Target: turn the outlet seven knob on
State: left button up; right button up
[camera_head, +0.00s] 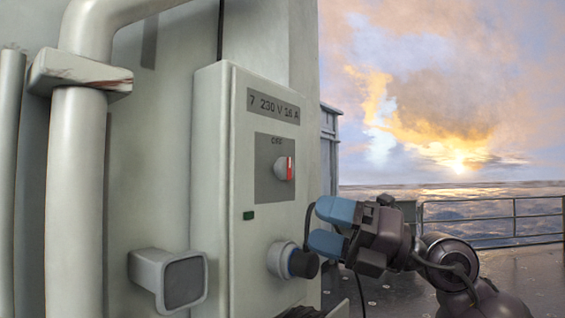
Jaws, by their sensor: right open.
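The outlet seven box (215,150) is a pale grey cabinet on the wall, with a label (273,106) reading "7 230 V 16 A". Its knob (284,168) is red and grey and sits on a darker grey plate (265,186). The small lettering above the knob is too small to read surely. My right gripper (328,226), with blue fingertips, is open and empty. It is to the right of and below the knob, apart from it, and in front of the box's right edge. My left gripper is not in view.
A round socket with a dark plug (303,264) sticks out low on the box, just below my right gripper. A small dark green indicator (249,215) is above it. A grey lamp-like housing (168,280) and thick pipes (75,200) stand left. Open deck and railing (490,217) lie right.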

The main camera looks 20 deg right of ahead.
aim_at(290, 167)
jog(key=w+d+r+m+t+h, duration=0.2)
jog(key=d+r+t+h, duration=0.2)
jog(key=r+h, duration=0.45)
jog(key=shift+y, duration=0.45)
jog(key=x, duration=0.3)
jog(key=p+x, duration=0.1)
jog(key=x, duration=0.2)
jog(key=p+x, duration=0.1)
jog(key=x, duration=0.2)
jog(key=shift+a+r, duration=0.15)
jog(key=shift+r, duration=0.25)
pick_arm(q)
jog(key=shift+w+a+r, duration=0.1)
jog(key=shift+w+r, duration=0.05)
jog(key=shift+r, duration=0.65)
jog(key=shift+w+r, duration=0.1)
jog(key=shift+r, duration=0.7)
pick_arm(e)
jog(key=shift+w+a+f, duration=0.1)
jog(key=shift+w+a, duration=0.25)
jog(key=shift+w, duration=0.1)
jog(key=shift+c, duration=0.3)
jog(key=c, duration=0.9)
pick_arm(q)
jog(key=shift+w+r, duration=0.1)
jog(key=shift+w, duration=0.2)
pick_arm(e)
jog(key=shift+o, duration=0.2)
